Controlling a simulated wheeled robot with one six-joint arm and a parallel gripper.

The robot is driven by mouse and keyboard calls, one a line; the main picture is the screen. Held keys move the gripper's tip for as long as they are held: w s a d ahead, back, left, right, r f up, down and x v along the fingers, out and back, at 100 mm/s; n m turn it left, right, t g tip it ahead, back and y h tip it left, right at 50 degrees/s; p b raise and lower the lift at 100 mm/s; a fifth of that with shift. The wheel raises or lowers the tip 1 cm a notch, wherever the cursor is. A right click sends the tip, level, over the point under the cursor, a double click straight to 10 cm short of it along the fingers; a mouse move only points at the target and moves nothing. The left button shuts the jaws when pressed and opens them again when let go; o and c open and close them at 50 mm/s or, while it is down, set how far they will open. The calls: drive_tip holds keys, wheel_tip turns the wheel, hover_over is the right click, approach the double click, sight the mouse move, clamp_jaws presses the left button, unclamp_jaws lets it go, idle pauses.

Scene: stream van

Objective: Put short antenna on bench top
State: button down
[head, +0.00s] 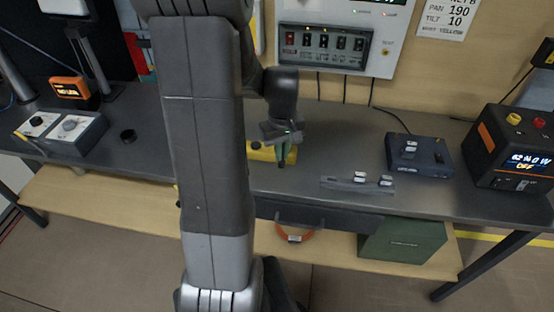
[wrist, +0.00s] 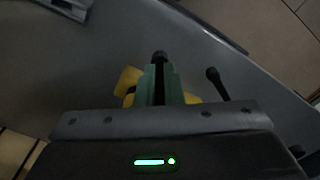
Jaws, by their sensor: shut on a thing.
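My gripper (head: 284,160) is above the dark grey bench top (head: 335,135), near the middle, pointing down. In the wrist view its green fingers (wrist: 160,84) are shut on a thin dark piece, the short antenna, whose black rounded end (wrist: 160,57) shows past the fingertips. The fingers hide most of it. A yellow block (head: 262,151) sits on the bench behind and beside the fingers. Whether the antenna touches the block or bench I cannot tell. A second black stick with a rounded end (wrist: 216,82) shows right of the fingers in the wrist view.
A grey rack with pale-topped pieces (head: 357,184) lies near the front edge. A dark blue box (head: 420,154) and an orange-and-black power unit (head: 515,150) stand at right. Control boxes (head: 65,133) stand at left. Bench between gripper and blue box is mostly clear.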

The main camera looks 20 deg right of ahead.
sight(281, 163)
drive_tip(key=shift+f, duration=2.85)
drive_tip(key=shift+f, duration=0.2)
drive_tip(key=c, duration=1.6)
unclamp_jaws()
drive_tip(key=shift+o, duration=0.2)
drive_tip(key=shift+r, duration=0.15)
wheel_tip(281, 163, up, 12)
drive_tip(key=shift+r, duration=0.1)
drive_tip(key=shift+f, duration=0.2)
